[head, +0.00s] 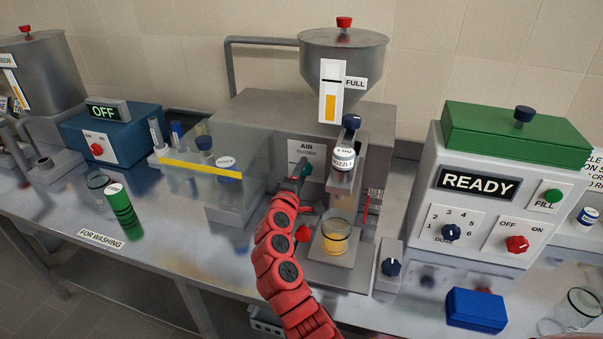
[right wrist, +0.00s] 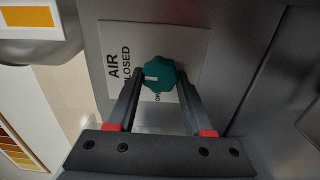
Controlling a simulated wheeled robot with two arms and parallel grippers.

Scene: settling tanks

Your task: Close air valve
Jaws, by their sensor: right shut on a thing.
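The air valve is a teal knob (right wrist: 159,76) on a white plate (right wrist: 192,42) marked AIR and CLOSED. A second word beside the knob is partly hidden. The knob's white mark lies on its left side in the right wrist view, the side facing CLOSED. My right gripper (right wrist: 161,78) is shut on the knob, with one finger on each side. In the head view my red right arm reaches up to the plate (head: 294,151), and the right gripper (head: 301,183) hides part of the knob. My left gripper is out of view.
Right of the valve, a labelled container (head: 343,160) sits above a glass of orange liquid (head: 337,238). The READY machine (head: 478,183) stands to the right. A steel hopper (head: 343,58) rises above.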

